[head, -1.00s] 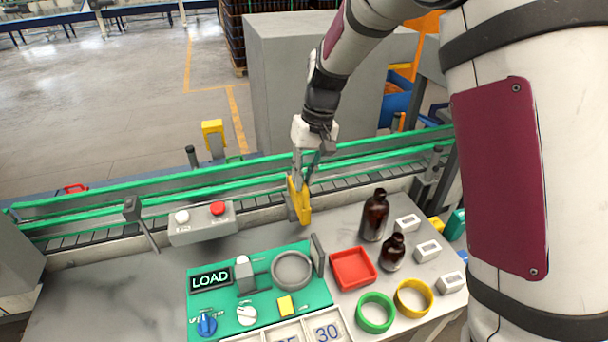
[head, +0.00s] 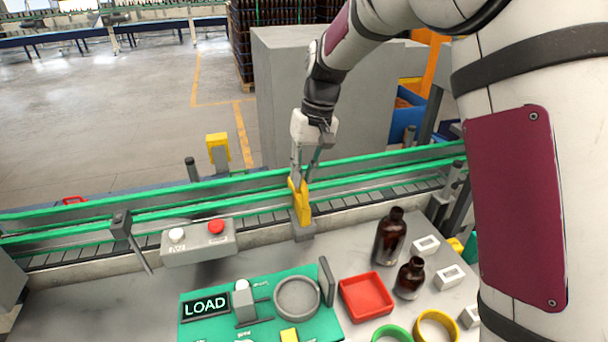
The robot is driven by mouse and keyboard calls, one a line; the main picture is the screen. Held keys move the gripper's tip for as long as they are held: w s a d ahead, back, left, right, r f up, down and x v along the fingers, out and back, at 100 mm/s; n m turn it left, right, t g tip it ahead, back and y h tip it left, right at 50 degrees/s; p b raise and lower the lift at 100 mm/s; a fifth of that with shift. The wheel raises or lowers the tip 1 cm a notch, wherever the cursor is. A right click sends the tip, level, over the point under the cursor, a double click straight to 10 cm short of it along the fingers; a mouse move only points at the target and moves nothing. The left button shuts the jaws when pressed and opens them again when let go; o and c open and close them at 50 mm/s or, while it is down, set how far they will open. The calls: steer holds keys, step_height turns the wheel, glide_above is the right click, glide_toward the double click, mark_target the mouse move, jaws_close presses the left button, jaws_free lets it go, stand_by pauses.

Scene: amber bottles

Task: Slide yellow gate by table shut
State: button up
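The yellow gate (head: 301,203) is a narrow upright piece at the near side of the conveyor, just behind the table's far edge. A grey block (head: 303,232) sits at its lower end. My gripper (head: 300,183) reaches down from above, and its fingers close in on the top of the yellow gate. The contact is small in the picture, but the fingers look shut on it. The lower part of the gate's mount is partly hidden.
The conveyor (head: 150,215) with green rails runs behind the table (head: 90,300). A button box (head: 198,243) stands left of the gate. Brown bottles (head: 390,238), a red tray (head: 366,298) and a green panel (head: 262,318) are nearer. Another yellow piece (head: 217,148) stands beyond the conveyor.

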steer(key=shift+o, duration=1.4)
steer(key=shift+r, duration=0.1)
step_height(320, 180, up, 12)
steer(key=d, duration=0.2)
steer(key=shift+w+d+f, duration=0.15)
steer(key=shift+w+f, duration=0.1)
